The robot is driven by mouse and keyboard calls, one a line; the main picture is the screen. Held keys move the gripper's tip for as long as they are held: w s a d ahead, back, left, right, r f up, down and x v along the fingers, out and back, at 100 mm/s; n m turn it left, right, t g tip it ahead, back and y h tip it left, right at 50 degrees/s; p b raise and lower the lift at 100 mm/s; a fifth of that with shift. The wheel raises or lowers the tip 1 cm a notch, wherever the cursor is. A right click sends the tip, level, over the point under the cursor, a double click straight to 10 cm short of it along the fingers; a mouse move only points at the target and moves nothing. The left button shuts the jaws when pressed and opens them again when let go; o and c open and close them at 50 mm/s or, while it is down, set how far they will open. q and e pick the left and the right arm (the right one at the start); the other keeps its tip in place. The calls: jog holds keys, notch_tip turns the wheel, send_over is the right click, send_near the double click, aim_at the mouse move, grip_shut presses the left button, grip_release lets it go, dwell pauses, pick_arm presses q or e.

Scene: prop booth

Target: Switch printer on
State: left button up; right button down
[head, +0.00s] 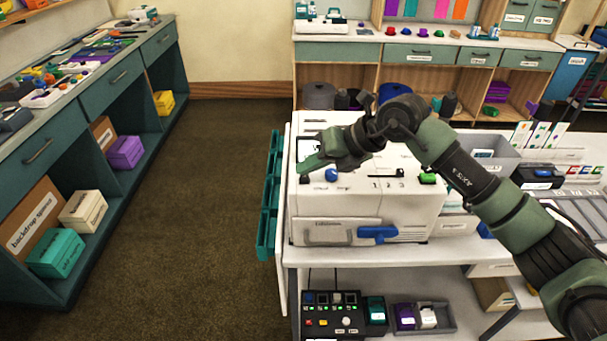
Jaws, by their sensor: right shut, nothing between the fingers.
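The printer (405,208) is a white box-shaped machine on a white table in the middle of the head view. Its top panel has a blue round knob (331,175), a black slider above the marks 1 2 3, and a green button (428,178) at the right. A blue handle (377,233) is on its front. My right gripper (308,164) is shut and empty over the left part of the panel, beside the blue knob. I cannot tell whether it touches the panel. The gripper and forearm hide part of the printer's top. My left gripper is not in view.
Teal trays (268,205) hang on the table's left side. A grey bin (486,158) and a black-and-blue device (537,176) are right of the printer. A black control box (331,322) is on the lower shelf. The carpet at left is clear.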

aim_at(308, 178)
jog(key=shift+r+p, duration=1.35)
jog(key=shift+r, duration=1.55)
